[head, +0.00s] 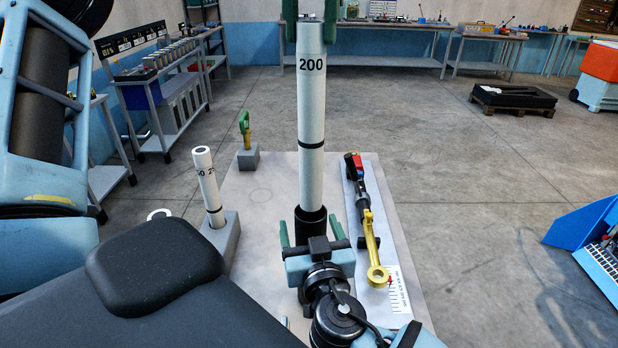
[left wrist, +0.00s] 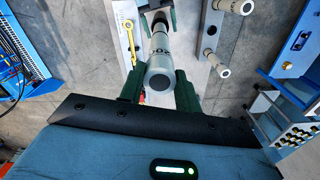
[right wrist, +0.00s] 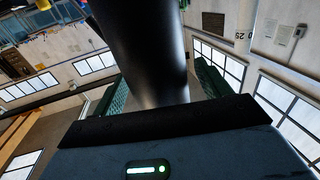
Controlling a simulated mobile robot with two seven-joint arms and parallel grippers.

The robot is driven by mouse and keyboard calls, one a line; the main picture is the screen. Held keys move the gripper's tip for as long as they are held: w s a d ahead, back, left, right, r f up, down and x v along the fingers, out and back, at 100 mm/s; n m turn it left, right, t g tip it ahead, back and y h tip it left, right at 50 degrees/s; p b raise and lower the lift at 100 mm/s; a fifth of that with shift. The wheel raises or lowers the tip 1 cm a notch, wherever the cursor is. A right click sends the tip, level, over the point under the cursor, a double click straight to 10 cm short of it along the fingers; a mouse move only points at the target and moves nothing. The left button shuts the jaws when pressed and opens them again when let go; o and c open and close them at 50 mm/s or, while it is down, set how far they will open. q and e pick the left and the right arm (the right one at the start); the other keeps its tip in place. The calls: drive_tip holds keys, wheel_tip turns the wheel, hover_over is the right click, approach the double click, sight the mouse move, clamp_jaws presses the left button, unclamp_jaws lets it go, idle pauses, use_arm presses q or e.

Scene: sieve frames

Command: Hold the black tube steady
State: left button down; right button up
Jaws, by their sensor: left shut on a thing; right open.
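The black tube (head: 311,226) stands upright on the table, directly below a tall white tube (head: 311,110) marked 200 with black bands. The white tube's lower end meets the black tube's top; how deep it sits is unclear. My left gripper (head: 311,12) is shut on the white tube near its top, as the left wrist view (left wrist: 160,80) also shows. My right gripper (head: 310,232) is low, its green fingers open on both sides of the black tube. In the right wrist view the black tube (right wrist: 145,50) passes between the fingers. Its foot is hidden by my right gripper.
A green-and-yellow piece (head: 245,128) stands in another block behind. A yellow, black and red tool (head: 371,240) lies on a board close to the right.

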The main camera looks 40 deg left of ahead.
drive_tip(key=shift+w+a, duration=0.35)
drive_tip(key=shift+a, duration=0.15)
drive_tip(key=c, duration=1.2)
drive_tip(key=shift+o, duration=0.2)
clamp_jaws()
